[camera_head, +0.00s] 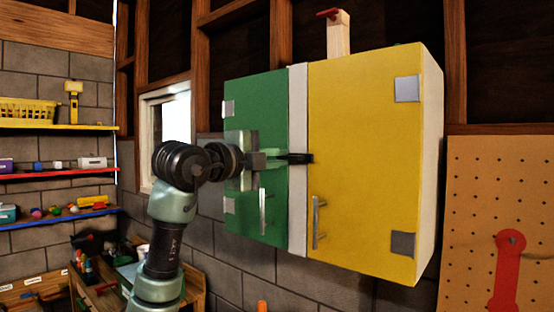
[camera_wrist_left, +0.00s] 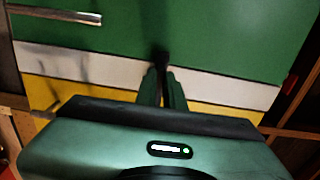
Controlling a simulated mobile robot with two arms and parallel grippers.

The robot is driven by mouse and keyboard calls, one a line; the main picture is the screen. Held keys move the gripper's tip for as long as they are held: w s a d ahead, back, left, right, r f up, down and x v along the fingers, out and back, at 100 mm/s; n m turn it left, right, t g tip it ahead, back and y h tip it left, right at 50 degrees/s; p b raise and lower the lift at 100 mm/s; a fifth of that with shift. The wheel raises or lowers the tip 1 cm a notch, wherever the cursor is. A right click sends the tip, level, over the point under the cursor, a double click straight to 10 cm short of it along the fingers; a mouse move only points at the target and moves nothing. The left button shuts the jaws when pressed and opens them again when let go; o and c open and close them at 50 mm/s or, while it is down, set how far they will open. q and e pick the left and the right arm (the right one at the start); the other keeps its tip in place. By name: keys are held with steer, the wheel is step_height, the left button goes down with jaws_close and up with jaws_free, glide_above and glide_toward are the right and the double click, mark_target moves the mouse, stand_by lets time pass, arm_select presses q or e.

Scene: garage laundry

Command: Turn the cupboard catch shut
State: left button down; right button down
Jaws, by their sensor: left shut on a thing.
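The cupboard has a green door (camera_head: 262,110) on the left and a yellow door (camera_head: 370,150) on the right, both closed, with a white strip (camera_head: 298,100) between them. The dark catch (camera_head: 300,158) lies about level across the white strip, its right end at the yellow door's edge. My left gripper (camera_head: 282,160) reaches in from the left, shut on the catch. In the left wrist view the fingers (camera_wrist_left: 163,88) close on the dark catch (camera_wrist_left: 161,58) in front of the strip; they hide part of it. My right gripper is not in view.
Metal bar handles stand on the green door (camera_head: 262,210) and the yellow door (camera_head: 316,222), below the catch. Shelves with a yellow basket (camera_head: 28,112) and small items are at the left. A pegboard (camera_head: 500,190) with a red tool hangs at the right.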

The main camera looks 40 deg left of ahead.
arm_select(q)
steer(key=c, duration=1.5)
jaws_free()
steer(key=s+b, duration=0.1)
steer(key=s, duration=0.1)
steer(key=s+b, duration=0.1)
steer(key=s, duration=0.2)
steer(key=s+b, duration=0.1)
steer(key=s, duration=0.1)
steer(key=shift+s+a, duration=0.35)
